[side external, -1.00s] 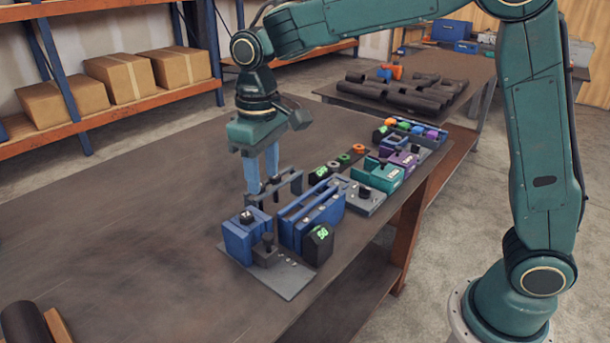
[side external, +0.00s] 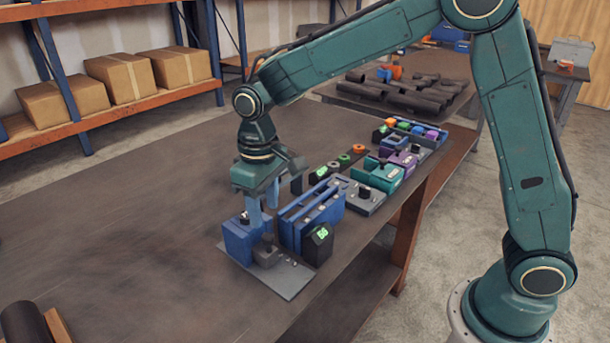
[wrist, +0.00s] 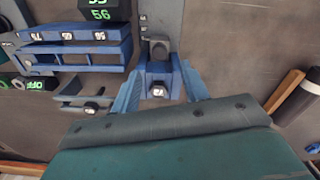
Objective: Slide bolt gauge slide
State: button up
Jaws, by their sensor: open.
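The gauge has a flat grey base plate (side external: 288,283) near the table's front edge. On it stands a blue block (side external: 237,243), and a dark grey sliding piece with a knob (side external: 265,252) is beside it. My gripper (side external: 262,215) is over the block and slide. In the wrist view my gripper (wrist: 161,72) is open, one finger on each side of the blue block. Whether the fingers touch it cannot be told.
A black readout (side external: 318,242) with green digits and a blue slotted rack (side external: 314,214) stand close to the right. A grey fixture (side external: 364,196) and teal and purple boxes (side external: 378,175) follow behind. The table's left side is largely clear.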

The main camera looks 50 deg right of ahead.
aim_at(267, 236)
jog(key=shift+f, duration=3.3)
jog(key=shift+c, duration=0.5)
grip_shut()
